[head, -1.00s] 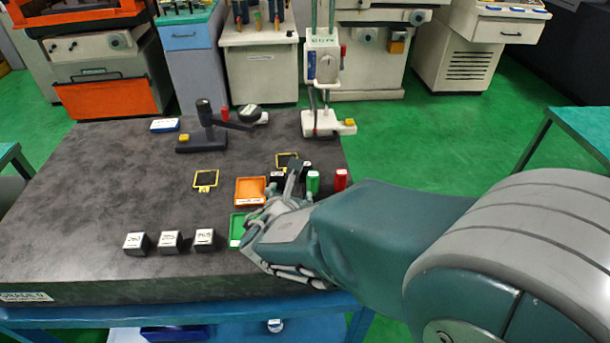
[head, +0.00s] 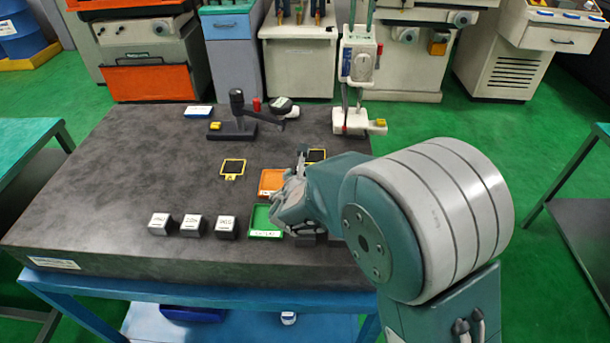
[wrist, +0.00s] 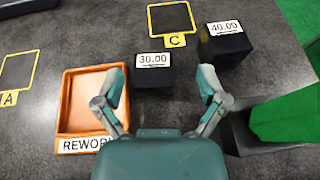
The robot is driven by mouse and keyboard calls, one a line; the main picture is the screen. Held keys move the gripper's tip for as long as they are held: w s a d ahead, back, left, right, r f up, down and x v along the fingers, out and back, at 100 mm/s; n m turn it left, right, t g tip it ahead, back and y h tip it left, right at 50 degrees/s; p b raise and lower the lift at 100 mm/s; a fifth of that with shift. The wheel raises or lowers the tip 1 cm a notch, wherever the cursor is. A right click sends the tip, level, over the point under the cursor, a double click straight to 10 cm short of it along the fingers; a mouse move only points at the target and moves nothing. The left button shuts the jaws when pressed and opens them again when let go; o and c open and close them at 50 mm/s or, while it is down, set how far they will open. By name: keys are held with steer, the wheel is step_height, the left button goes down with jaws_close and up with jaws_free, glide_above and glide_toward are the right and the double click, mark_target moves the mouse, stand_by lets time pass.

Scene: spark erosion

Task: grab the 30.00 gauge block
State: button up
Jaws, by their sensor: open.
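The 30.00 gauge block (wrist: 153,76) is a dark block with a white label on top, upright on the granite plate. In the wrist view it sits ahead of my gripper (wrist: 162,84), in line with the gap between the fingers, nearer the left one. The fingers are open with nothing between them; I cannot tell their height above the block. In the head view my gripper (head: 285,206) is over the plate's right part, and my arm hides the block. A similar block labelled 40.00 (wrist: 226,46) stands to the right, slightly farther away.
An orange REWORK tray (wrist: 84,92) lies close left of the 30.00 block. Yellow frame C (wrist: 172,19) is behind it, and a green object (wrist: 285,116) is at right. A green tray (head: 265,220) and three labelled blocks (head: 193,226) are near the plate's front.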

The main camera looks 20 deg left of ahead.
steer(key=shift+w+a+f, duration=0.2)
steer(key=shift+w+a, duration=0.05)
steer(key=shift+w, duration=0.1)
steer(key=shift+a, duration=0.45)
steer(key=shift+d+r, duration=0.1)
steer(key=shift+d, duration=0.4)
jaws_close()
steer(key=shift+a, duration=0.1)
steer(key=shift+a, duration=0.2)
